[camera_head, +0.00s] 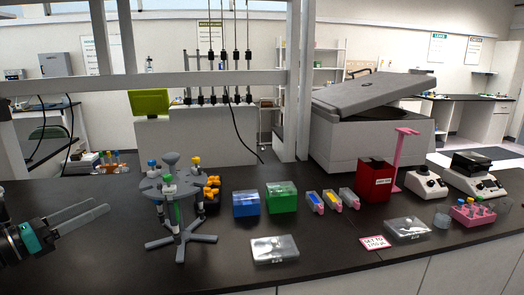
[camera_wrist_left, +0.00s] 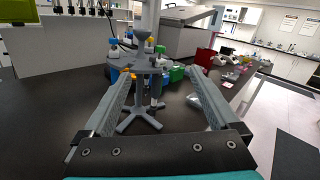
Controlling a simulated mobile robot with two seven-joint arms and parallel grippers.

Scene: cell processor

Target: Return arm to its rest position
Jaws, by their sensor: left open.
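My left gripper (camera_head: 82,219) enters at the left edge of the head view, low over the bench. Its two fingers are apart with nothing between them. In the left wrist view the gripper (camera_wrist_left: 155,88) also shows open, its fingers pointing toward a grey tube stand. The grey stand (camera_head: 177,240) stands upright to the right of the gripper in the head view, with several capped tubes around its top. A clear gap separates the fingertips from the stand in the head view. My right gripper is in neither view.
A blue box (camera_head: 246,204), a green box (camera_head: 281,198) and a red container (camera_head: 374,181) stand right of the stand. A clear case (camera_head: 274,250) lies near the front edge. A pink tube rack (camera_head: 473,215) is at the right. The dark bench (camera_head: 110,265) is bare at front left.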

